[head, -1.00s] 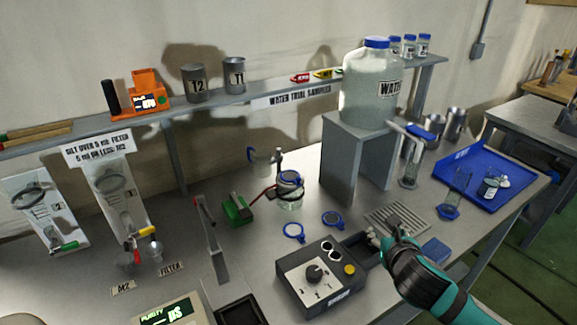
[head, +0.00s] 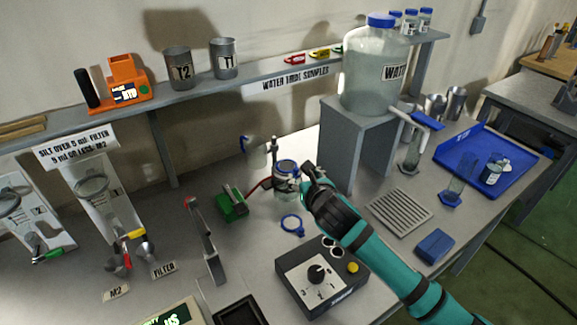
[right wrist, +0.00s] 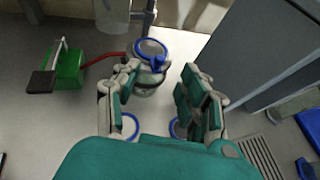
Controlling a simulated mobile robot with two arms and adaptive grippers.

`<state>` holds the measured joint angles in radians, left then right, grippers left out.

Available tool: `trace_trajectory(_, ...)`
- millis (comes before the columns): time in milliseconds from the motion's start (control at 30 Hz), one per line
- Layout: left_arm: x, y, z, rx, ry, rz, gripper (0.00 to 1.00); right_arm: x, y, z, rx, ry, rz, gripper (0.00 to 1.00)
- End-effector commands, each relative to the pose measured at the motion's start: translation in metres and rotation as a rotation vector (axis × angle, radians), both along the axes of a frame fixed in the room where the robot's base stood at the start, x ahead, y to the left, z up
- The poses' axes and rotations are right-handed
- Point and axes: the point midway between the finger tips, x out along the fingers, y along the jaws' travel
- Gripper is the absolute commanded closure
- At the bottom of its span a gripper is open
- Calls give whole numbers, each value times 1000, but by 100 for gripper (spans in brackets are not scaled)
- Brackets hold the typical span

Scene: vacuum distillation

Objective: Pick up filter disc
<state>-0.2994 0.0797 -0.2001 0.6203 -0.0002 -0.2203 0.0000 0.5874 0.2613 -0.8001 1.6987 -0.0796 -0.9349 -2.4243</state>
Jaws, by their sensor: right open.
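My right gripper (head: 308,172) is open and empty beside the glass jar (head: 286,187), just to its right. In the right wrist view, its two spread fingers (right wrist: 160,82) are on either side of the near view of the jar (right wrist: 146,84), which has a blue-ringed disc (right wrist: 151,48) with a tab on top. Two more blue rings lie on the table; one blue ring (head: 292,224) shows in the head view, and the other (right wrist: 175,128) only in the wrist view, partly behind a finger. I cannot tell which is the filter disc. My left gripper is out of view.
A grey stand (head: 362,135) carrying the big water bottle (head: 372,75) rises close to the right of my gripper. A control box (head: 320,278) stands in front. A green block (head: 232,205) with a red hose nearby is left of the jar.

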Motion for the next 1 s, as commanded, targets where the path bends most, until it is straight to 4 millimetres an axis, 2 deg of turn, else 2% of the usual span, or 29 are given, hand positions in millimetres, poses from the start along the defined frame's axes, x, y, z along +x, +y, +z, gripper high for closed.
trace_trajectory(267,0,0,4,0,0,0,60,16,5,-5,1,0,-2,57)
trace_trajectory(600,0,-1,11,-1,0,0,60,51,16,-22,0,1,-1,57)
trace_trajectory(933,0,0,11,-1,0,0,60,56,17,-24,0,-1,1,57)
trace_trajectory(1000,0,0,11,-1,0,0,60,56,17,-24,0,-1,1,65)
